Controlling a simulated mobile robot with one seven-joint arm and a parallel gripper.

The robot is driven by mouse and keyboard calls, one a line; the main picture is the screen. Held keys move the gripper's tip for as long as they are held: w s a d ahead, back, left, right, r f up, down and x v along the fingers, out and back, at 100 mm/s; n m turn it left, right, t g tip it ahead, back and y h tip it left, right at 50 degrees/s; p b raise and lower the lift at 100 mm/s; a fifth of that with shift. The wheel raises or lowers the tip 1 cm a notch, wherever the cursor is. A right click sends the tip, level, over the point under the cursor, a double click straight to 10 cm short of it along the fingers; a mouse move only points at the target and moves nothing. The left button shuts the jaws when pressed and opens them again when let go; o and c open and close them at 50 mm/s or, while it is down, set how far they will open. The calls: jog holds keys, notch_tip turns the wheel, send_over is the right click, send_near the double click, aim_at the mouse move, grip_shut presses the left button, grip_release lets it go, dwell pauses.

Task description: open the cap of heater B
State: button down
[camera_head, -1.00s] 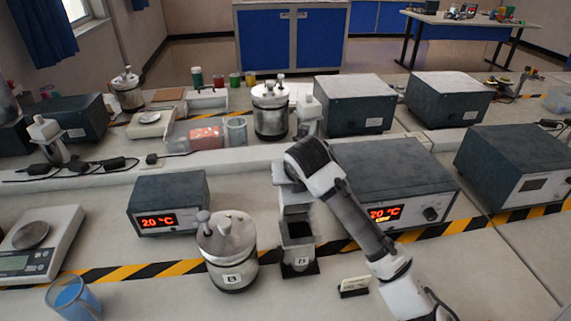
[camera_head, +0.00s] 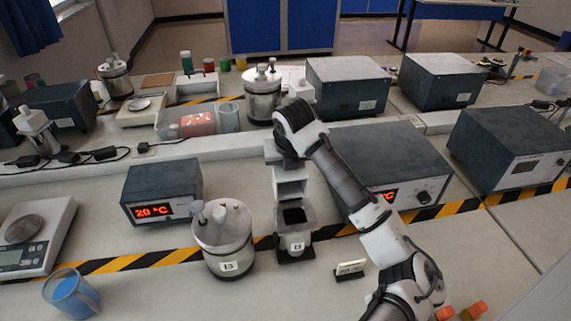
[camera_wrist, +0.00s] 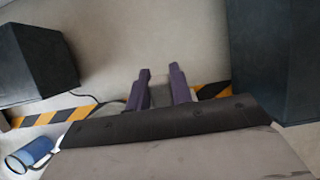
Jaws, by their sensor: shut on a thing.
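Heater B (camera_head: 296,246) is a small upright white block on a dark base, marked B, with a dark square opening in its top. A white cap (camera_head: 291,184) is above and slightly behind that opening. My gripper (camera_head: 283,166) is shut on the cap from above; its fingers are mostly hidden by the wrist in the head view. In the wrist view two purple fingers (camera_wrist: 161,88) show with a grey piece between them. Whether the cap still touches the heater at the back is hard to tell.
A metal calorimeter marked B (camera_head: 222,238) stands close on the left. A control box reading 2.0 °C (camera_head: 163,190) is behind it, and another box (camera_head: 385,160) is behind my arm. A small label stand (camera_head: 350,270) is at right; a blue beaker (camera_head: 72,294) is front left.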

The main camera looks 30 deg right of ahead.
jog(key=c, duration=1.2)
grip_release()
jog(key=shift+c, duration=0.2)
jog(key=shift+s, duration=0.1)
jog(key=b+v, duration=0.3)
jog(key=v, duration=1)
jog(key=shift+a+r, duration=0.1)
jog(key=shift+r, duration=0.3)
jog(key=shift+c, duration=0.3)
